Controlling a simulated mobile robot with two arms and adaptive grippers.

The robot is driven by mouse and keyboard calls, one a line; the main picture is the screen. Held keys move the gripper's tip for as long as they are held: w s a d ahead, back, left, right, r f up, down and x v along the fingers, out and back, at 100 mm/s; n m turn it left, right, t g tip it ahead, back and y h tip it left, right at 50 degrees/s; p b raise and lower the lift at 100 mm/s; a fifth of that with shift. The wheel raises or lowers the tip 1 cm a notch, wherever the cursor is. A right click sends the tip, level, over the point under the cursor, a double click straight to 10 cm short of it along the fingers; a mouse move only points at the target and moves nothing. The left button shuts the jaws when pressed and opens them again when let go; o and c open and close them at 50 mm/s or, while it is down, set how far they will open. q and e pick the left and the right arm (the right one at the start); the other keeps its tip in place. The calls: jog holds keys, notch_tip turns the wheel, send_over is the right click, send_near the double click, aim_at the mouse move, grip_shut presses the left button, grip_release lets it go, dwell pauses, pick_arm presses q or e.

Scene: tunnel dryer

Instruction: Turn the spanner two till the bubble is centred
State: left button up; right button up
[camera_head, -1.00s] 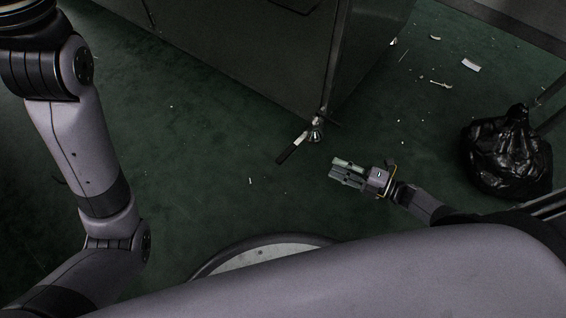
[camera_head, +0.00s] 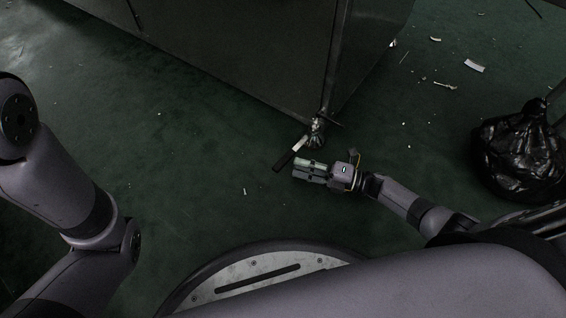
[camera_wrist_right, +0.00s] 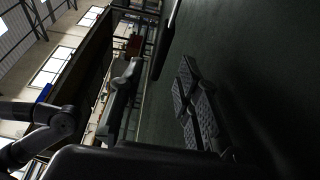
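A spanner (camera_head: 290,155) with a dark grip and a pale section sticks out from the levelling foot (camera_head: 316,132) under the dryer's near corner. My right gripper (camera_head: 299,170) is just in front of the spanner's grip end; I cannot tell whether they touch. In the right wrist view the two fingers of my right gripper (camera_wrist_right: 158,92) stand apart with nothing held between them. A dark bar (camera_wrist_right: 166,42), seemingly the spanner's grip, lies ahead of the gap. My left gripper is out of view; only the left arm shows. No bubble level can be made out.
The dark dryer cabinet (camera_head: 240,50) fills the top middle. A black rubbish bag (camera_head: 515,152) stands at the right. Pale scraps (camera_head: 474,66) lie on the green floor (camera_head: 200,170).

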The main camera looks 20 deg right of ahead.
aim_at(287, 163)
jog(key=b+x, duration=0.1)
jog(key=x, duration=0.5)
jog(key=shift+b, duration=0.3)
jog(key=shift+c, duration=0.2)
grip_shut()
dwell(0.3)
